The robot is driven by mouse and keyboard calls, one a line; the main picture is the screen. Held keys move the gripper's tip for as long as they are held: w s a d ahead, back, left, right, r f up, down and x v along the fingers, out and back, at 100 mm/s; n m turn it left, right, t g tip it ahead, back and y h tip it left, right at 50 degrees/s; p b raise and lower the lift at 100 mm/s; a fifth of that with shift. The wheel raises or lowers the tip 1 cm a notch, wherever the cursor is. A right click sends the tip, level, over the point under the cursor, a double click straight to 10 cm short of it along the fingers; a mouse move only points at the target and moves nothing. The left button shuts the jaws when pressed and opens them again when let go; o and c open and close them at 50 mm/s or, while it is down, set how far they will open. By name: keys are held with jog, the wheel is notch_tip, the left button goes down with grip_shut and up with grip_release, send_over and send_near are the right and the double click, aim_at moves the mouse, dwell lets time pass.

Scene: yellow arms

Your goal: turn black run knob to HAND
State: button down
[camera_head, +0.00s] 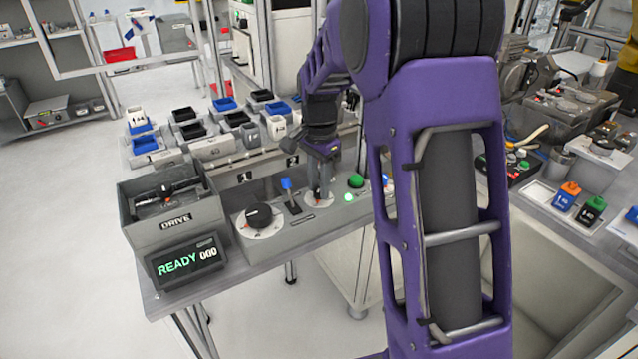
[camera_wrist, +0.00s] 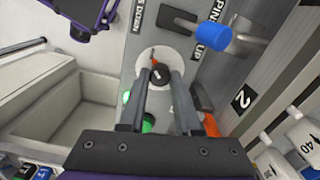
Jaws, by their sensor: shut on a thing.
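A small black knob (camera_wrist: 157,77) on a round white dial plate (camera_wrist: 142,64) sits on the grey control box. My gripper (camera_wrist: 162,80) comes down over it, with a finger on each side, shut on the knob. In the head view my gripper (camera_head: 319,188) stands over this dial (camera_head: 318,203), and the knob is hidden there by the fingers. The dial's lettering is too small or covered to read, so I cannot tell where HAND is.
A larger black knob (camera_head: 258,215) is left along the same box. A blue-tipped lever (camera_head: 290,192) stands close left of my gripper, a green button (camera_head: 356,181) and lit green lamp (camera_head: 348,197) close right. A DRIVE bin (camera_head: 165,205) and READY display (camera_head: 185,263) are farther left.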

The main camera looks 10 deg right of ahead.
jog(key=shift+n, duration=0.4)
jog(key=n+p, duration=0.2)
jog(key=n, duration=0.1)
jog(key=shift+r+n, duration=0.1)
jog(key=shift+n, duration=0.3)
jog(key=n+p, duration=0.1)
jog(key=n, duration=0.3)
jog(key=shift+n, duration=0.3)
jog(key=n+p, duration=0.1)
jog(key=n, duration=0.3)
jog(key=n+p, duration=0.1)
jog(key=n, duration=0.3)
jog(key=shift+n+p, duration=0.3)
jog(key=c, duration=0.6)
grip_release()
